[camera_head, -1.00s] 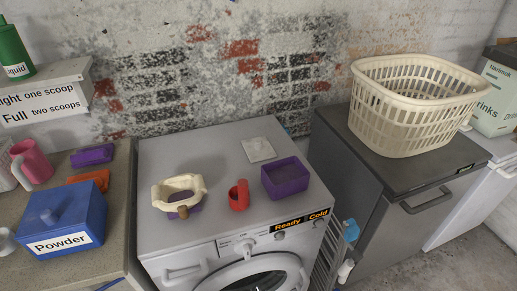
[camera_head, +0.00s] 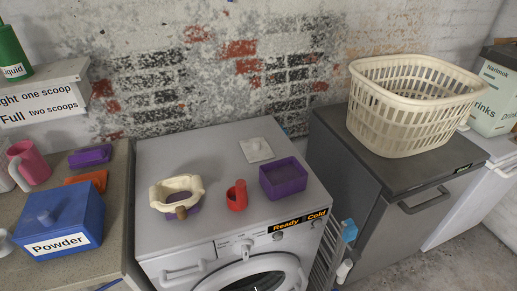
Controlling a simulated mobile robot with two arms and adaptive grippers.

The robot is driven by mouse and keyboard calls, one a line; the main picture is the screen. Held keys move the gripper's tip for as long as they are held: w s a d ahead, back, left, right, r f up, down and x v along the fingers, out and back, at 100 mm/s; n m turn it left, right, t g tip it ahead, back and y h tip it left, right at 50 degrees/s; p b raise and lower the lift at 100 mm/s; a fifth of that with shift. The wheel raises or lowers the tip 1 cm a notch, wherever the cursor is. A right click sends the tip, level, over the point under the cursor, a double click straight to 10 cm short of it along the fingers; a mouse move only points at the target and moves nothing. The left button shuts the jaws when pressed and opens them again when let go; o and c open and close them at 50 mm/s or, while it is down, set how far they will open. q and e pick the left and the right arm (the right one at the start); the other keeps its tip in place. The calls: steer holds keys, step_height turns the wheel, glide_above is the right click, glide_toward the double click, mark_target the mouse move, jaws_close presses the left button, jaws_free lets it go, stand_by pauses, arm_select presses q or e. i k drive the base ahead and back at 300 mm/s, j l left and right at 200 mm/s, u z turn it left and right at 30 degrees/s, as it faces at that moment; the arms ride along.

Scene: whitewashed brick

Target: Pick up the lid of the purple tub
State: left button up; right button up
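An open purple square tub (camera_head: 284,190) stands on top of the washing machine, right of its middle. A pale square lid with a small knob (camera_head: 256,150) lies flat just behind and left of it. A purple flat piece (camera_head: 90,156) lies on the left counter. Another purple piece (camera_head: 192,211) shows partly under a cream ring-shaped thing (camera_head: 190,181) on the left of the washing machine. I cannot tell for sure which piece belongs to the tub. Neither of my grippers is in view.
A red cup (camera_head: 237,197) stands between the cream thing and the tub on the washing machine (camera_head: 230,143). A blue Powder box (camera_head: 60,222) and pink mug (camera_head: 30,163) stand on the left counter. A cream basket (camera_head: 405,128) sits on the grey appliance at right.

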mark_target(257, 150)
steer(key=i+l+z, duration=0.35)
steer(key=l, duration=0.15)
steer(key=i+l+z, duration=0.2)
steer(key=l+z, duration=0.15)
steer(key=l, duration=0.1)
